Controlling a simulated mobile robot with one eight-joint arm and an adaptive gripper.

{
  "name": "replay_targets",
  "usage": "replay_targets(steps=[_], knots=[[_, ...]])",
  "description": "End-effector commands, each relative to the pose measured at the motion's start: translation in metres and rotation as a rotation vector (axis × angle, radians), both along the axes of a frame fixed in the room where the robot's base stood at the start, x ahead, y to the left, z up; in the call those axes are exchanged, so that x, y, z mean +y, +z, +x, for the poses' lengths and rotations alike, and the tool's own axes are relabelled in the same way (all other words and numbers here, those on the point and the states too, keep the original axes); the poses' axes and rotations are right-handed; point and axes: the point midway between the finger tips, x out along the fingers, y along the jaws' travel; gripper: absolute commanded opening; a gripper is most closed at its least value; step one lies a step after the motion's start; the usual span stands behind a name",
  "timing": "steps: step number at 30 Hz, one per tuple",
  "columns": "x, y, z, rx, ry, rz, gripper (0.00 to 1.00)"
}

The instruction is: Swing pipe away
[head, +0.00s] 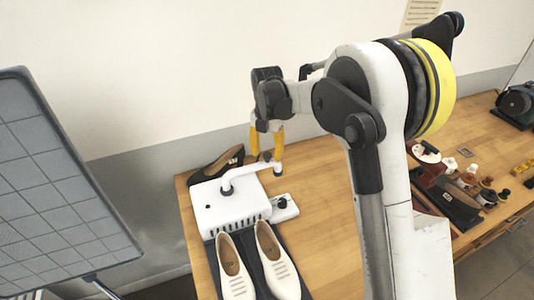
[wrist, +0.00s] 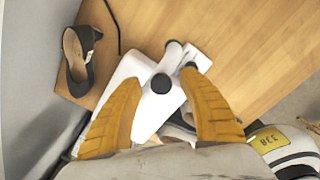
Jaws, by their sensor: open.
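A white machine box (head: 208,212) stands at the left end of the wooden table. A white bent pipe (head: 243,170) rises from a dark collar on its top and reaches right, with a dark downturned end. In the wrist view the pipe (wrist: 176,62) and its dark parts show beyond and between my fingers. My gripper (head: 266,157) has yellow fingers spread apart, pointing down close to the pipe's outer end. It also shows in the wrist view (wrist: 160,78). I cannot tell whether a finger touches the pipe. Nothing is seen clamped.
A pair of white shoes (head: 233,268) lies on a dark mat in front of the box. A black shoe (wrist: 77,62) lies behind the box. A small white switch block (head: 285,207) sits right of it. Several small items crowd the table's right; bare wood lies between.

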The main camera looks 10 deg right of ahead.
Motion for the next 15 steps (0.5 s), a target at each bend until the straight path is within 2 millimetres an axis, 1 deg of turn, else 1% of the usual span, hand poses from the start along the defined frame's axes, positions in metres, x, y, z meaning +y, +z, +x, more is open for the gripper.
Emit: replay_targets(steps=[2,5,12,15], knots=[[0.000,0.005,0.000,0.000,0.000,0.000,0.48],[0.000,0.019,0.000,0.000,0.000,0.000,0.48],[0.000,0.073,0.000,0.000,0.000,0.000,0.48],[0.000,0.093,0.000,0.000,0.000,0.000,0.48]])
